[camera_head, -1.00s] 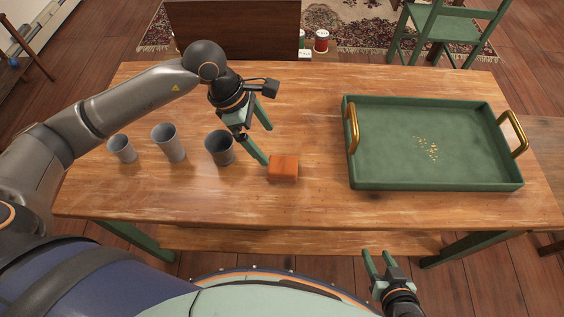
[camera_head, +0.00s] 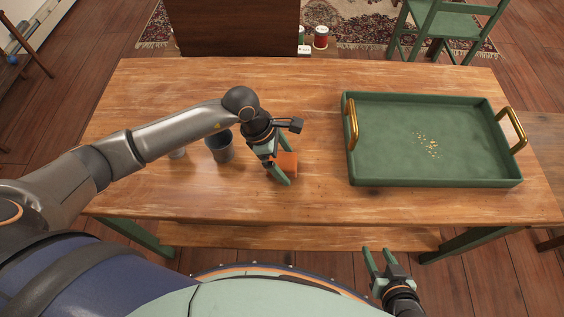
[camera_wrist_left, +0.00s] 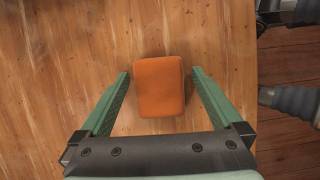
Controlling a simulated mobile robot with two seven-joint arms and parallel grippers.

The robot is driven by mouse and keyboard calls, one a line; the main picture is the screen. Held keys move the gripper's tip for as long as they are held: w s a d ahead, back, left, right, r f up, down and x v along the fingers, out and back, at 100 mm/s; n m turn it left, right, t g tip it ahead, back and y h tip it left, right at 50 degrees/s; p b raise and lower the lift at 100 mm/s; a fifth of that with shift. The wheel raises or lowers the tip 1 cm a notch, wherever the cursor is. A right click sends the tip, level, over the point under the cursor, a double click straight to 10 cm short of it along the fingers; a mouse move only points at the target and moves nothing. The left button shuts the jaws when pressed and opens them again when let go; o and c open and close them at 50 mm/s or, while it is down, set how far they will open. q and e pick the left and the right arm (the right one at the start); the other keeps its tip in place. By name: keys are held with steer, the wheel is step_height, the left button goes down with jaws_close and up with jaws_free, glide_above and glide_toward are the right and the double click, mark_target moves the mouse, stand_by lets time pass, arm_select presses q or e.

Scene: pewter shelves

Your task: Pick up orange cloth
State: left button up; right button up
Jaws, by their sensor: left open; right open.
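The orange cloth (camera_head: 288,162) looks like a small block-shaped bundle lying on the wooden table, left of the green tray. In the left wrist view the cloth (camera_wrist_left: 160,86) lies between the two green fingers, with bare wood showing on both sides. My left gripper (camera_head: 286,164) is open, with one finger in front of the cloth and one behind it. It also shows in the left wrist view (camera_wrist_left: 160,82). My right gripper (camera_head: 377,253) is open and empty, in front of the table's near edge.
A green tray (camera_head: 408,181) with gold handles stands on the right of the table (camera_head: 190,78). The table's front middle is clear.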

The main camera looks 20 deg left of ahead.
mark_target(290, 161)
arm_select(q)
steer(key=shift+c, duration=0.2)
steer(key=c, duration=1.2)
steer(key=shift+r, duration=0.2)
steer(key=shift+c, duration=0.2)
steer(key=shift+r, duration=0.25)
step_height(290, 161, up, 2)
steer(key=shift+r, duration=0.15)
steer(key=s+d+r, duration=0.6)
steer(key=s+r, duration=0.4)
steer(key=s, duration=0.2)
steer(key=shift+s+d, duration=0.2)
steer(key=shift+d, duration=0.1)
